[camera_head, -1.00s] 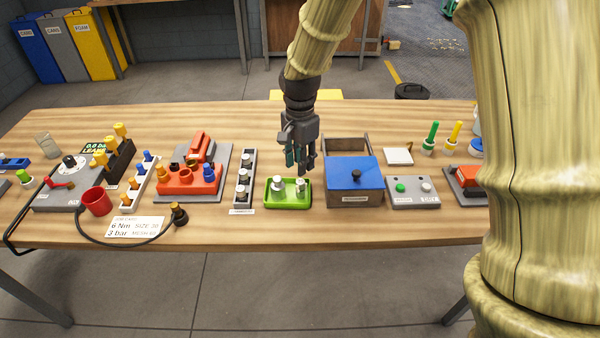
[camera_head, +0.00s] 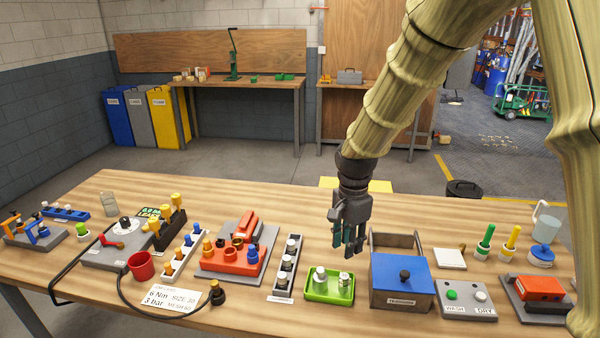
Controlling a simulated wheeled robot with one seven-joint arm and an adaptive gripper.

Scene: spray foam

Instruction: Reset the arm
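My arm, with bamboo-like segments, comes down from the upper right. My gripper (camera_head: 349,246) hangs fingers down above the table, behind the green tray (camera_head: 329,299) and left of the blue-lidded box (camera_head: 402,275). Its dark fingers look slightly apart, with nothing visible between them, but the gap is too small to judge clearly. Two small white-and-metal nozzle pieces (camera_head: 320,277) stand in the green tray, apart from the gripper.
The wooden table (camera_head: 110,185) is crowded: a red block fixture (camera_head: 232,262), a grey strip with knobs (camera_head: 286,265), a red cup (camera_head: 141,266), a wash/dry button box (camera_head: 466,298), and green and yellow brushes (camera_head: 485,242). Bins (camera_head: 167,115) stand behind. The air above is open.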

